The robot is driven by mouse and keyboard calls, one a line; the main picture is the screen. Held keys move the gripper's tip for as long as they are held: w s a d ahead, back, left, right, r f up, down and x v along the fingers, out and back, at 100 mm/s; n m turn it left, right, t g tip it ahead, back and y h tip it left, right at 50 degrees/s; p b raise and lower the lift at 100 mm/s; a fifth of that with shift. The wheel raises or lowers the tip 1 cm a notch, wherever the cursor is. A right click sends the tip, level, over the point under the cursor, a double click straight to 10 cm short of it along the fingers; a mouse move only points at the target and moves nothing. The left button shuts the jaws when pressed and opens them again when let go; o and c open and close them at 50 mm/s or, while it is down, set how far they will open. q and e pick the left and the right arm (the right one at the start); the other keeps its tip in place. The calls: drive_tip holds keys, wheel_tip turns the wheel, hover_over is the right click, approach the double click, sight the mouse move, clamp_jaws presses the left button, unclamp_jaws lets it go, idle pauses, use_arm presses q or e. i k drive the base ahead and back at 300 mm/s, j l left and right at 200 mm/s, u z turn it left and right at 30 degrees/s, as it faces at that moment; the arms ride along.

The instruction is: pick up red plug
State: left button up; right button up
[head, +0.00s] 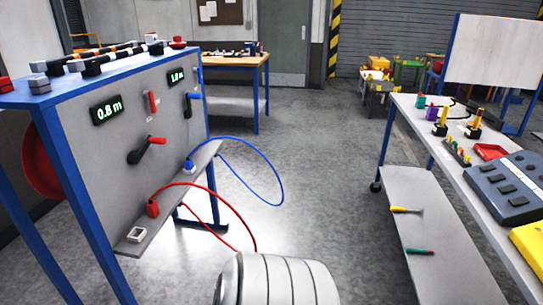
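The red plug (152,208) stands on the narrow grey shelf (134,243) along the lower front of the panel stand at the left. A red cable (222,191) arcs from it to the right and down towards the floor. A blue plug (189,167) with a blue cable (272,165) stands farther back on the same shelf. Neither of my grippers is in view, so nothing is seen touching the red plug.
The grey panel (122,170) carries red and black levers and two green displays. A white-framed socket (136,234) is at the shelf's near end. A cart (410,190) with tools stands at right. The floor (315,150) between is mostly clear.

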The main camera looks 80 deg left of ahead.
sight(153, 209)
drive_tip(key=u, duration=4.1)
